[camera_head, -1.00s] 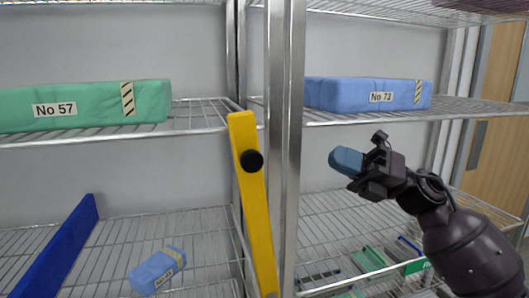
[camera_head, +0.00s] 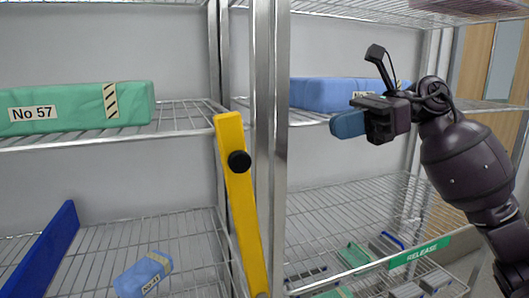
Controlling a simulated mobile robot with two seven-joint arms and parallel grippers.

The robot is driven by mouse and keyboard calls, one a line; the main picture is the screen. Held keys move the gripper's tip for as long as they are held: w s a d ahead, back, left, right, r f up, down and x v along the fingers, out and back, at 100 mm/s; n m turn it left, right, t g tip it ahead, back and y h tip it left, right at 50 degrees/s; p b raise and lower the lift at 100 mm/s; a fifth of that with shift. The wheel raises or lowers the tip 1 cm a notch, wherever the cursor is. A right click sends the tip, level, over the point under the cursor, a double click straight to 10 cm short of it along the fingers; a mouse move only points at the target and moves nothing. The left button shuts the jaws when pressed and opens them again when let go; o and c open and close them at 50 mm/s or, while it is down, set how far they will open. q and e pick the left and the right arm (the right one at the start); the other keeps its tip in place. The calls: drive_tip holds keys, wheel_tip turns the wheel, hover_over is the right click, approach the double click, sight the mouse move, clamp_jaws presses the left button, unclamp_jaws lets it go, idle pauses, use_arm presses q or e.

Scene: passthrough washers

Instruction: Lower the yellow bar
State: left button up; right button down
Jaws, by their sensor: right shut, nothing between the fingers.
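The yellow bar (camera_head: 241,205) stands nearly upright in front of the metal posts, its top leaning slightly left. A round black knob (camera_head: 239,160) sits on its upper part, and its lower end reaches the bottom of the picture. My right gripper (camera_head: 348,124) is to the right of the bar, clear of it and a little higher than the knob. Its blue fingertips are closed together and point left, with nothing held. It partly covers the blue package behind it. My left gripper is not in view.
Steel posts (camera_head: 271,110) stand between the bar and my right gripper. A green package (camera_head: 75,108) and a blue package (camera_head: 325,95) lie on the upper wire shelves. A dark blue bar (camera_head: 45,248) and a small blue packet (camera_head: 145,274) are lower left. A green RELEASE label (camera_head: 420,253) is lower right.

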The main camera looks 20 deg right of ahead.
drive_tip(key=shift+d+r, duration=0.1)
drive_tip(key=shift+r, duration=0.05)
idle(0.3)
drive_tip(key=p+x, duration=0.1)
drive_tip(key=x, duration=0.6)
drive_tip(key=p+x, duration=0.1)
drive_tip(key=x, duration=0.6)
drive_tip(key=shift+f, duration=0.25)
